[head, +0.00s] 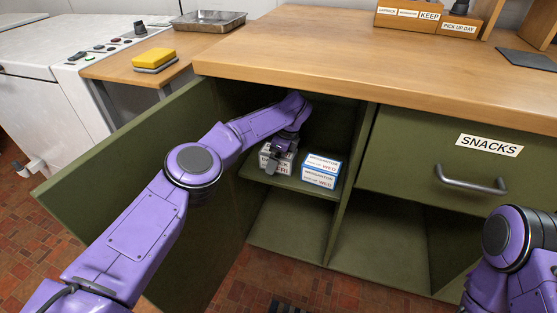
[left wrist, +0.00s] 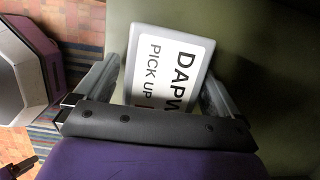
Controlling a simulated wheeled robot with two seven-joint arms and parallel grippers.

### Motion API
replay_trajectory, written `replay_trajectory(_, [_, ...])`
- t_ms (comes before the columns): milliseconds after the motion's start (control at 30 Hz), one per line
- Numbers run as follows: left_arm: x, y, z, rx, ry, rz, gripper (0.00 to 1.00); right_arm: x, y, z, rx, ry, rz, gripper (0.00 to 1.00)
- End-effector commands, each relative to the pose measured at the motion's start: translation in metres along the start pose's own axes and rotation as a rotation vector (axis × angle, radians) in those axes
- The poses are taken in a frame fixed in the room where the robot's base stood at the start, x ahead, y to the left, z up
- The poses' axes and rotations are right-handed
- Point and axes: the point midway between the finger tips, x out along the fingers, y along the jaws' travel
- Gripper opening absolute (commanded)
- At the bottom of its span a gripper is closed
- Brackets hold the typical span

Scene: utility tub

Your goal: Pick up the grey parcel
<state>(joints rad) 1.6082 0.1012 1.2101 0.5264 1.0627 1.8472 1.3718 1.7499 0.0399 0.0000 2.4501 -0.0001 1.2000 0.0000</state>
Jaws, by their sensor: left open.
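The grey parcel (head: 268,166) stands on the upper shelf inside the open green cabinet, partly covered by my gripper in the head view. My left gripper (head: 281,150) reaches in over it from above. In the left wrist view the grey parcel (left wrist: 165,62) shows a white label with black print, only part of it readable, between the two open fingers of my left gripper (left wrist: 155,88). I cannot tell whether either finger touches it. My right arm shows at the lower right of the head view, but its gripper is out of the picture.
A white and blue parcel (head: 322,170) stands close to the right of the grey one. The shelf (head: 300,186), cabinet divider (head: 350,185), open door (head: 120,190) and countertop (head: 330,70) close in around my left arm. A handled SNACKS drawer (head: 450,165) is to the right.

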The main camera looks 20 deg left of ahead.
Motion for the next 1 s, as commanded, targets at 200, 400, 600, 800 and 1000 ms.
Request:
replay_trajectory(200, [-0.0005,-0.0003,-0.0009,0.001,0.000,0.000,0.97,0.0000,0.0000,-0.0001,0.000,0.000,0.000,0.43])
replay_trajectory(400, [0.0016,-0.0003,-0.0015,0.001,0.000,0.000,0.97,0.0027,-0.0003,0.0011,0.000,0.000,0.000,0.43])
replay_trajectory(600, [0.0036,-0.0002,-0.0020,0.001,0.000,0.000,0.97,0.0055,-0.0005,0.0022,0.000,0.000,0.000,0.43])
replay_trajectory(800, [0.0041,-0.0002,-0.0021,0.001,0.000,0.000,0.97,0.0065,-0.0006,0.0026,0.000,0.000,0.000,0.43])
replay_trajectory(1000, [0.0039,-0.0002,-0.0021,0.001,0.000,0.000,0.84,0.0063,-0.0006,0.0025,0.000,0.000,0.000,0.43])
